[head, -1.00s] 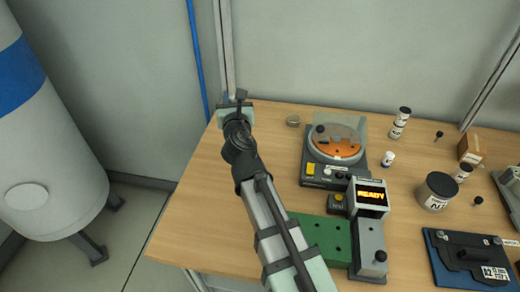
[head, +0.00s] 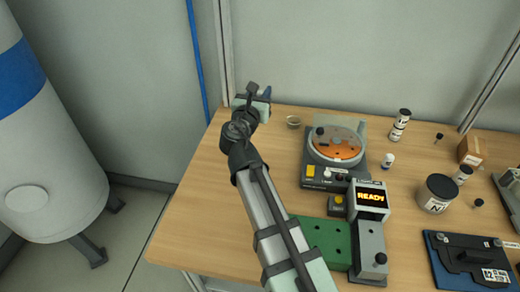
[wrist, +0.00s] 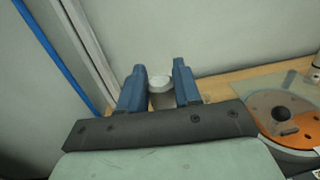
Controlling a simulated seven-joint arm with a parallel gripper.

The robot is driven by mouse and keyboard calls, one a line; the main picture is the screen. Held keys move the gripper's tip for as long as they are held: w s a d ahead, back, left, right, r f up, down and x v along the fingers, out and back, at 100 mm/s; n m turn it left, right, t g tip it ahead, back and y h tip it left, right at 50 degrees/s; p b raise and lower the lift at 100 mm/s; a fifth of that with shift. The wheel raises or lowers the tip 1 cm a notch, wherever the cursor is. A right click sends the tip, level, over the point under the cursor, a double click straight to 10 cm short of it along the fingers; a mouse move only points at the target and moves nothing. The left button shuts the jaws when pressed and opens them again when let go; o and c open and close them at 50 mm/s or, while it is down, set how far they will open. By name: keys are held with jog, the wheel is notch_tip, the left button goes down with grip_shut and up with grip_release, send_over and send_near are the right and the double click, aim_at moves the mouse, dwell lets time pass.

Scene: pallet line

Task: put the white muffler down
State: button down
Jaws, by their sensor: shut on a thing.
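The white muffler (wrist: 161,86) is a small cylinder with a pale round top. In the wrist view it stands between the two blue fingers of my gripper (wrist: 160,88), which is shut on it. In the head view my gripper (head: 266,94) is over the back left part of the table, left of the orange round device. The muffler is hidden there behind my gripper and arm. I cannot tell whether its lower end touches the table.
A small round dish (head: 293,122) lies just right of my gripper on the wooden table (head: 205,200). The device with the orange disc (head: 335,142) stands further right. A lit READY display (head: 371,199) and a green block (head: 322,236) are nearer the front. The wall is close behind.

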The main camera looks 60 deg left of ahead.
notch_tip(320, 180, down, 18)
jog(key=shift+r, duration=0.25)
dwell(0.6)
jog(key=shift+f, duration=0.1)
jog(key=c, duration=0.8)
grip_release()
jog(key=shift+s+d+f, duration=0.1)
jog(key=v, duration=1.3)
jog(key=shift+s, duration=0.35)
